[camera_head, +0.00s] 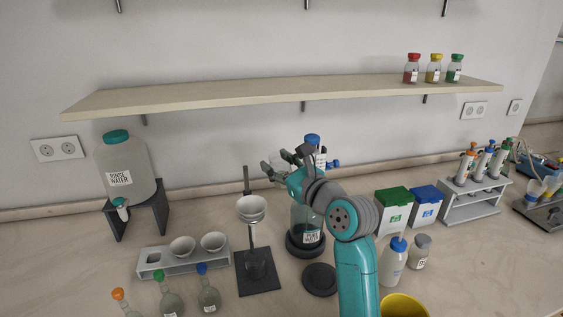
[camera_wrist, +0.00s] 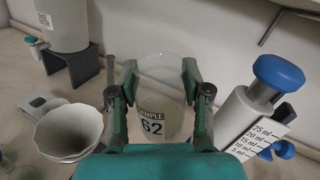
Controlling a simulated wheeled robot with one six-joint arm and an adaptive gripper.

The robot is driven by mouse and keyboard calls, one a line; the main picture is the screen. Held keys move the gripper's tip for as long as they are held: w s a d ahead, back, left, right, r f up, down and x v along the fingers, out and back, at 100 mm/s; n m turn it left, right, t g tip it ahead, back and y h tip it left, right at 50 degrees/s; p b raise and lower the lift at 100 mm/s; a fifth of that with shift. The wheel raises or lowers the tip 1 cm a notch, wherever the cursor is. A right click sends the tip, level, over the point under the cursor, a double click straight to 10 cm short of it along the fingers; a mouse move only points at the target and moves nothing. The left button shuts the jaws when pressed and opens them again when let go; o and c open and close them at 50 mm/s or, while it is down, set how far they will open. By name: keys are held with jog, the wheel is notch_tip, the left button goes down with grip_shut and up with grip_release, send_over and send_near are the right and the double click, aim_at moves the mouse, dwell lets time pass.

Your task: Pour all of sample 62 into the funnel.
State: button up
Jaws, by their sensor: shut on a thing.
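My gripper (camera_wrist: 160,82) is shut on a clear container labelled "SAMPLE 62" (camera_wrist: 155,108), one finger on each side of it. The container looks roughly upright, and I cannot tell how much is in it. In the head view my gripper (camera_head: 278,164) is raised above the table, above and to the right of the white funnel (camera_head: 251,210). In the wrist view the funnel (camera_wrist: 68,135) is left of and apart from the container. The container cannot be made out clearly in the head view.
A blue-capped dispenser (camera_wrist: 255,105) stands close on the right of my gripper. A rinse water tank (camera_head: 125,165) stands at the back left. A rack with white bowls (camera_head: 183,263) is left of the funnel stand. A shelf (camera_head: 280,92) runs along the wall above.

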jog(key=n, duration=0.2)
jog(key=s+a+n, duration=0.1)
jog(key=n, duration=0.1)
jog(key=shift+s+a+f+n+y, duration=0.1)
jog(key=shift+s+f+n+y, duration=0.05)
jog(key=shift+n+y, duration=0.15)
jog(key=n, duration=0.2)
jog(key=s+a+n, duration=0.1)
jog(key=n, duration=0.1)
jog(key=s+a+f+n+y, duration=0.1)
jog(key=n, duration=0.2)
jog(key=shift+s+a+f, duration=0.1)
jog(key=shift+s+a, duration=0.1)
jog(key=shift+s, duration=0.05)
jog(key=shift+s+a+r+n+g+y, duration=0.1)
jog(key=shift+r+n+g+y, duration=0.1)
jog(key=shift+n, duration=0.75)
jog(key=shift+s+a+r+n+g+y, duration=0.1)
jog(key=shift+r+n+g+y, duration=0.05)
jog(key=shift+n, duration=0.85)
jog(key=shift+s+r+n+g+y, duration=0.1)
jog(key=shift+r+n+g+y, duration=0.1)
jog(key=shift+n, duration=0.75)
dwell(0.4)
